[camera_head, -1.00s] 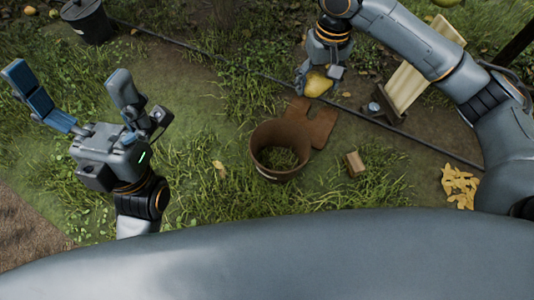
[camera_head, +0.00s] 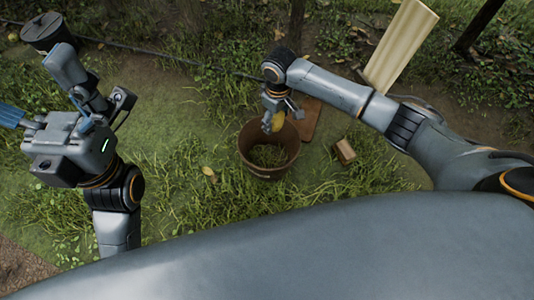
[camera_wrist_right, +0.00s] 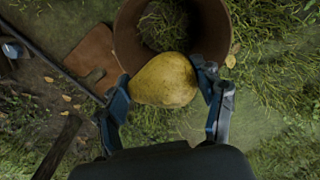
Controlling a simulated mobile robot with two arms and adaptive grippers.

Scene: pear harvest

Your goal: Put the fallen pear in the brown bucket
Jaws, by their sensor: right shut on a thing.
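The yellow pear (camera_wrist_right: 164,80) is between the two fingers of my right gripper (camera_wrist_right: 165,88), which is shut on it. In the head view the pear (camera_head: 278,121) and the right gripper (camera_head: 273,122) are at the far rim of the brown bucket (camera_head: 268,170). The bucket stands upright on the grass, with grass showing inside it. In the right wrist view the bucket (camera_wrist_right: 221,32) lies just beyond the pear, which covers part of its near rim. My left gripper (camera_head: 60,105) is open and empty at the left, fingers spread wide.
A brown flat piece (camera_head: 309,118) lies behind the bucket, and a small brown block (camera_head: 345,151) lies to its right. A dark bucket (camera_head: 47,30) stands at the far left. A pale board (camera_head: 402,45) leans at the back right. A dark hose (camera_head: 165,54) crosses the ground.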

